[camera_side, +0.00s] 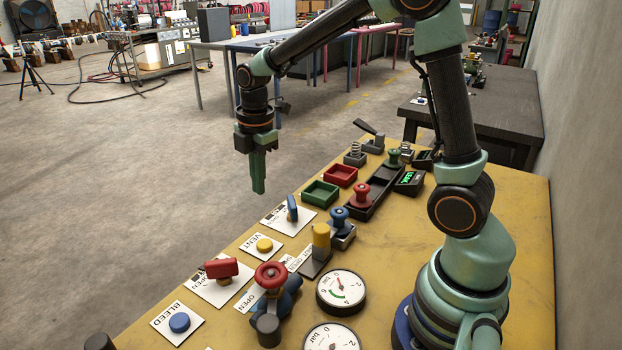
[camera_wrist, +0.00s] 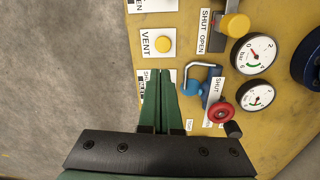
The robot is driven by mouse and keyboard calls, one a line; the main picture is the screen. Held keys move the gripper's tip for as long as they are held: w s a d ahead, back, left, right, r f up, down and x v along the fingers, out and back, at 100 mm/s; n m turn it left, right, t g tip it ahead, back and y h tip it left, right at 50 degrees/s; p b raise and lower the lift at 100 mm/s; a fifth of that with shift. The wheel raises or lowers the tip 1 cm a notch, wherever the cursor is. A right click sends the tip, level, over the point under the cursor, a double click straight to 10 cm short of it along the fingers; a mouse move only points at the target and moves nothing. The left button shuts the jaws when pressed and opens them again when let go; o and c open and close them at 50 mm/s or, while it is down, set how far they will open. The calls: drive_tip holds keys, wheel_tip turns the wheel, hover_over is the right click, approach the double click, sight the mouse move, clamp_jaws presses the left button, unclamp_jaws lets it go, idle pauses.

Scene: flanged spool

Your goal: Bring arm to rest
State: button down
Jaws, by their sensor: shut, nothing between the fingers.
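My gripper (camera_side: 258,188) is shut and empty. In the side view it points down, held in the air, and appears left of the yellow table (camera_side: 500,220). In the wrist view its green fingers (camera_wrist: 161,78) lie together and cover part of a white card. A blue spool (camera_side: 340,217) stands on a small grey block. A red spool (camera_side: 362,194) stands at the near end of a dark tray (camera_side: 380,199). A green spool (camera_side: 394,157) stands beyond that tray's far end. No spool shows clearly in the wrist view.
A green bin (camera_side: 321,193) and a red bin (camera_side: 342,175) look empty. Near them are a blue handle (camera_side: 292,208), a yellow button (camera_side: 264,245), a yellow knob (camera_side: 321,236), a red handwheel (camera_side: 271,275) and gauges (camera_side: 341,291). The table's right part is clear.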

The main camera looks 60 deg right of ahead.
drive_tip(key=s+a+r+m+t, duration=0.1)
drive_tip(key=s+r+m+t, duration=0.1)
drive_tip(key=s+r+m, duration=0.2)
drive_tip(key=s+a+r+m+t, duration=0.1)
drive_tip(key=s+r+m+t, duration=0.2)
drive_tip(key=s+m, duration=0.5)
drive_tip(key=r+m, duration=0.1)
drive_tip(key=m, duration=0.3)
drive_tip(key=shift+s+r, duration=0.35)
drive_tip(key=shift+s, duration=0.05)
